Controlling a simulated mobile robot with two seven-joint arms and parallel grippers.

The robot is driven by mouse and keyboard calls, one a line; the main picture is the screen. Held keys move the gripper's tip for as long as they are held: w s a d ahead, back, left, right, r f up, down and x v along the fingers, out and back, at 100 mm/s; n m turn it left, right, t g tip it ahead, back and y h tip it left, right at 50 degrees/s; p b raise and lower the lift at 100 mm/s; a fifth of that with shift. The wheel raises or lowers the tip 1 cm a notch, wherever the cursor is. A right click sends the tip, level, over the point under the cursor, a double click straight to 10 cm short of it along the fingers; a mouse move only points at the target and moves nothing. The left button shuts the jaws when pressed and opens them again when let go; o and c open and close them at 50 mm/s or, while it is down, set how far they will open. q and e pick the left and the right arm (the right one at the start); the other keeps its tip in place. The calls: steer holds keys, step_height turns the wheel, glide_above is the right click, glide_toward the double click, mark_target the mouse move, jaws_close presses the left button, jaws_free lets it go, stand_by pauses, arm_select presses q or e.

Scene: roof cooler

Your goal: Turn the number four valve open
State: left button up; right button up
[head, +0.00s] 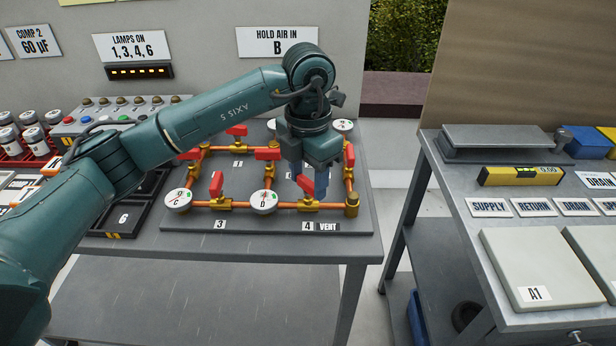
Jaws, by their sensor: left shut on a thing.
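The number four valve (309,206) is a brass body on the lower copper pipe, above the label "4 VENT" (321,227). The number three valve (225,203), further left on the same pipe, has a red handle standing upright. My right gripper is not in view.
Round gauges C (178,200) and D (263,201) sit on the lower pipe. Other red-handled valves, such as one at the upper left (237,131), stand close to my arm. A second bench (470,207) stands at right across a gap.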

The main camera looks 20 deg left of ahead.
mark_target(308, 181)
arm_select(q)
steer(key=n, duration=0.3)
steer(key=shift+n, duration=0.4)
steer(key=shift+n+b, duration=0.3)
steer(key=shift+n, duration=1.4)
steer(key=o, duration=1)
steer(key=shift+r, duration=0.1)
step_height(308, 181, up, 13)
steer(key=shift+p, duration=0.3)
